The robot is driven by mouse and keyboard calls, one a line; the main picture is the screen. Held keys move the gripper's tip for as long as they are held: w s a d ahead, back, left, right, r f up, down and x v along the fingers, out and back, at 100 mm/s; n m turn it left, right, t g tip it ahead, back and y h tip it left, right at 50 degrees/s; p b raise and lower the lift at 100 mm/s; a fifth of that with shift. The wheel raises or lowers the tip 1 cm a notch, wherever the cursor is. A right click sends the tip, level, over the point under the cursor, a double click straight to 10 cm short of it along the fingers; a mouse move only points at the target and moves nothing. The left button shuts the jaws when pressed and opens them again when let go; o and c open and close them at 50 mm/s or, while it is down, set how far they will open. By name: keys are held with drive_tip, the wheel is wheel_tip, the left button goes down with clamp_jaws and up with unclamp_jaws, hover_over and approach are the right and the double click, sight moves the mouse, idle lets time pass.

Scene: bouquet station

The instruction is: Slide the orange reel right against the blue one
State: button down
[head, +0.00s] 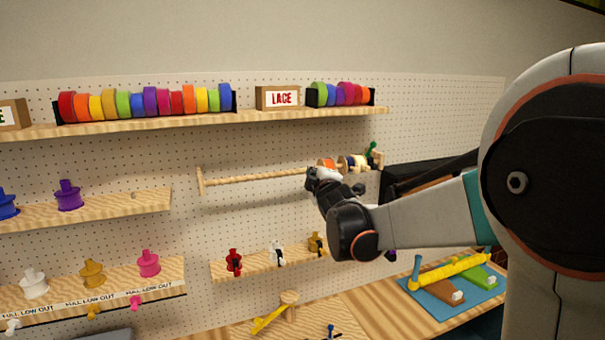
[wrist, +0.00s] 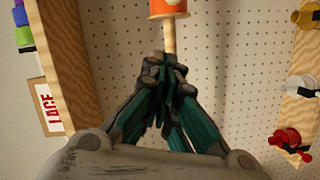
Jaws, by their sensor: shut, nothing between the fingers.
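The orange reel (head: 326,163) is on the wooden rod (head: 255,177) that runs along the pegboard, partly hidden behind my gripper. In the wrist view the orange reel (wrist: 169,8) is cut off by the top edge, just beyond my fingertips, with a bit of bare rod (wrist: 169,38) between. My gripper (wrist: 165,65) is shut and empty, its fingertips at the rod. In the head view my gripper (head: 313,178) is just left of and below the reel; contact with it cannot be told. I cannot make out a blue reel on the rod.
Pale and dark reels (head: 356,163) and a green piece (head: 375,153) sit at the rod's right end. A ribbon shelf (head: 270,115) runs above, and a shelf of small spools (head: 223,269) below. The rod's left part is bare.

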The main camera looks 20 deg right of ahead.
drive_tip(key=shift+w+d+f+p, duration=0.25)
drive_tip(key=shift+w+d, duration=0.35)
drive_tip(key=shift+d, duration=0.15)
drive_tip(key=shift+w+d+f+p, duration=0.15)
drive_tip(key=shift+w+d+f, duration=0.1)
drive_tip(key=shift+w+d, duration=0.4)
drive_tip(key=shift+w+d+f+p, duration=0.25)
drive_tip(key=shift+w+d, duration=0.25)
drive_tip(key=shift+d, duration=0.35)
